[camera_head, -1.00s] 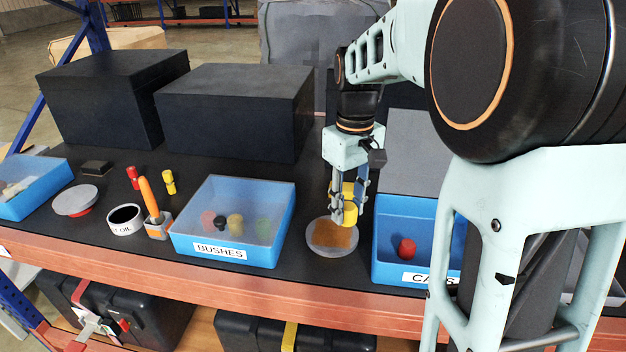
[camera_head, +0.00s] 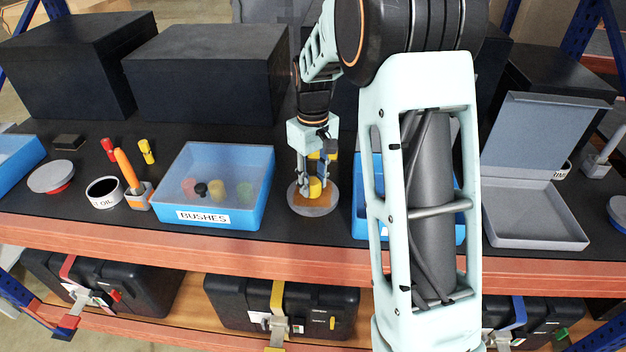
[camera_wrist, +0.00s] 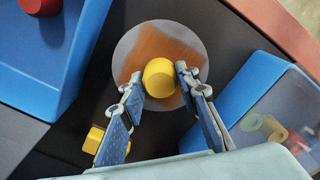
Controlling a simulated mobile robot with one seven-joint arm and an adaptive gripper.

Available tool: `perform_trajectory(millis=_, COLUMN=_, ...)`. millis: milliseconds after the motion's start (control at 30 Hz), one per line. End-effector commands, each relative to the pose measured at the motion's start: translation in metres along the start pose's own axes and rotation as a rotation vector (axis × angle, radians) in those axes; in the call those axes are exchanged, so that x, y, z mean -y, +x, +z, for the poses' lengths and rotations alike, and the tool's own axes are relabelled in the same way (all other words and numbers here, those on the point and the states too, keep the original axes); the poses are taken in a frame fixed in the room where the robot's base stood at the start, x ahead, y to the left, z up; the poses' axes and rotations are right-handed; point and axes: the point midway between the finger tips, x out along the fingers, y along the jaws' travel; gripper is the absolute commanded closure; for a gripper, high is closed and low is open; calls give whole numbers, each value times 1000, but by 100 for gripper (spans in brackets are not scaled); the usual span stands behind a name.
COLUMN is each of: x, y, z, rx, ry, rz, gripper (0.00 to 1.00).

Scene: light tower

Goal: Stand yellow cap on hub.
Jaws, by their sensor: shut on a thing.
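My gripper (camera_head: 314,188) is shut on a yellow cap (camera_head: 315,184), and points down. In the wrist view the cap (camera_wrist: 160,77) sits between both fingertips (camera_wrist: 161,79). It is over the middle of a round grey disc (camera_head: 313,210) with an orange-brown patch; the disc (camera_wrist: 127,53) also shows around the cap in the wrist view. I cannot tell whether the cap touches the patch. No separate hub can be made out apart from this disc. A second yellow piece (camera_wrist: 93,139) is partly hidden behind a finger.
The blue BUSHES box (camera_head: 262,205) with a clear lid stands close left of the disc. A blue box (camera_head: 361,200) stands close right, partly behind my arm; a red cap (camera_wrist: 40,4) lies in it. An open grey case (camera_head: 540,238) is farther right. Black boxes (camera_head: 205,80) stand behind.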

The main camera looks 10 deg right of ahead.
Motion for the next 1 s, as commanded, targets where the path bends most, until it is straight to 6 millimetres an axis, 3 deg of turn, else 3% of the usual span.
perform_trajectory(millis=233, x=0, y=4, z=0, rx=0, ry=0, rz=0, gripper=95)
perform_trajectory(millis=267, x=0, y=4, z=0, rx=0, ry=0, rz=0, gripper=70)
perform_trajectory(millis=400, x=0, y=3, z=0, rx=0, ry=0, rz=0, gripper=54)
perform_trajectory(millis=733, x=0, y=-1, z=0, rx=-1, ry=0, rz=0, gripper=53)
perform_trajectory(millis=1000, x=0, y=-40, z=-1, rx=-5, ry=0, rz=2, gripper=53)
